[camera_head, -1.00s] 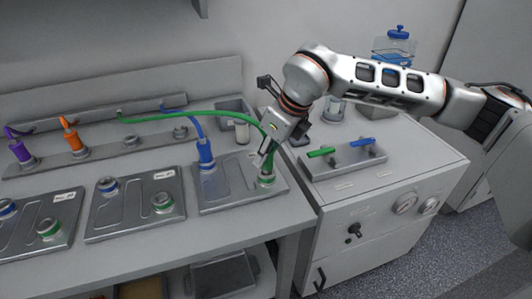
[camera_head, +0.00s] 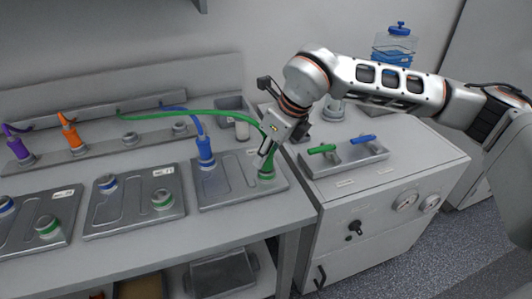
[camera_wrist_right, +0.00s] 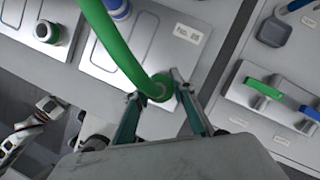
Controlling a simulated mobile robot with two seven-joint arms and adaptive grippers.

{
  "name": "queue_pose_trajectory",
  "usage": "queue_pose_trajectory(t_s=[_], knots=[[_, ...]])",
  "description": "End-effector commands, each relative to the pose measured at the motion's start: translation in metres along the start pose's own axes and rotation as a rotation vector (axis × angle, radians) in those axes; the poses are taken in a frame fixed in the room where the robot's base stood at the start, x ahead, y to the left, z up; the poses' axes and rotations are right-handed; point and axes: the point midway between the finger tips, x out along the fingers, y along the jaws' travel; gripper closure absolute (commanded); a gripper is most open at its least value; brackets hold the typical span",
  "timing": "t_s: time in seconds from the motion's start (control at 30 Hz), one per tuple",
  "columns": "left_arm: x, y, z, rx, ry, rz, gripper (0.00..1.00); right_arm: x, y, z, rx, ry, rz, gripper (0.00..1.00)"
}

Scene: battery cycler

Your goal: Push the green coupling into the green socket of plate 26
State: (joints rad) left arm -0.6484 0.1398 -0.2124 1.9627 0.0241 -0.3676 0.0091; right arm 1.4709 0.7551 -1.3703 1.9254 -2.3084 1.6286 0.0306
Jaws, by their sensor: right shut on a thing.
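The green coupling (camera_head: 267,172) is at the end of a green hose and stands at the green socket on the right part of the plate (camera_head: 240,191). My right gripper (camera_head: 264,161) is shut on the coupling from above. In the right wrist view, the gripper fingers (camera_wrist_right: 157,103) are on either side of the green coupling (camera_wrist_right: 160,86). The plate's label (camera_wrist_right: 187,33) shows there, small and hard to read. The socket is mostly hidden under the coupling, so I cannot tell how deep it sits. My left gripper is not in view.
A blue coupling (camera_head: 205,153) with a blue hose stands on the same plate. More plates (camera_head: 134,221) lie to the left. Purple (camera_head: 22,151) and orange (camera_head: 74,141) couplings stand on the rear rail. A cabinet with green (camera_head: 321,149) and blue (camera_head: 363,140) handles stands close on the right.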

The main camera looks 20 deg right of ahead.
Motion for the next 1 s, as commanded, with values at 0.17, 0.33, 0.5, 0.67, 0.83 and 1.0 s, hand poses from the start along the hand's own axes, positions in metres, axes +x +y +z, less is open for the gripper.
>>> queue_pose_trajectory(t_s=[0.17,0.33,0.5,0.67,0.83,1.0], knots=[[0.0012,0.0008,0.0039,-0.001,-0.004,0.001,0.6,0.0049,0.0001,-0.0028,0.001,0.003,0.001,1.0],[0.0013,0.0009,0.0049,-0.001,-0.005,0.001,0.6,0.0056,0.0002,-0.0031,0.001,0.003,0.001,1.0],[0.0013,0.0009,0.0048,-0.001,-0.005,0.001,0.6,0.0054,0.0001,-0.003,0.001,0.003,0.001,0.63],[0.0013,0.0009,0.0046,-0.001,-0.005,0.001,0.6,0.0052,0.0,-0.0028,0.0,0.003,0.0,0.56],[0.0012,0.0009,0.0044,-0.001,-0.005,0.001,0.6,0.0053,0.0001,-0.0029,0.001,0.003,0.0,0.46],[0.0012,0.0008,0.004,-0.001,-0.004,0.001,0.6,0.0051,0.0001,-0.0027,0.0,0.003,0.0,0.43]])
